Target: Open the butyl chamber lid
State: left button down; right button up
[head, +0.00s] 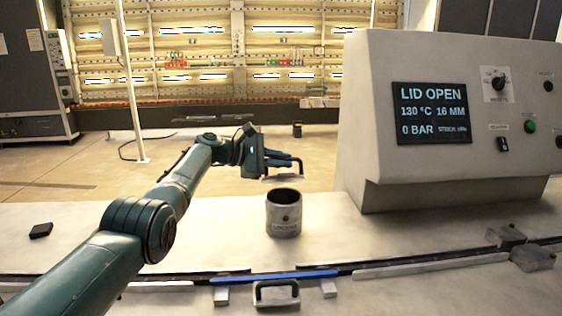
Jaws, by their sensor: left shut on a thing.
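My left gripper (284,163) is shut on a flat grey piece that looks like the lid (282,178). It holds this piece in the air, apart from and above a grey metal cylinder (284,216) on the worktop. The cylinder stands upright with its round top uncovered, and a small label on its front is too small to read surely. The gripper's fingers hide part of the held piece. The screen (432,112) on the control console reads "LID OPEN". My right gripper is not in view.
The pale control console (358,110) stands close on the right. A seam with a blue strip (288,275) and a metal handle (276,293) lies in front. A small black block (41,230) lies at the left. The worktop left of the cylinder is mostly clear.

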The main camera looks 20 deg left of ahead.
pick_arm(q)
jog(key=shift+a, duration=0.1)
jog(key=c, duration=1.5)
grip_release()
jog(key=shift+f, duration=0.1)
jog(key=shift+p+v, duration=0.35)
jog(key=shift+v, duration=0.55)
jog(key=b+v, duration=0.1)
jog(key=v, duration=1)
jog(key=shift+s+a, duration=0.1)
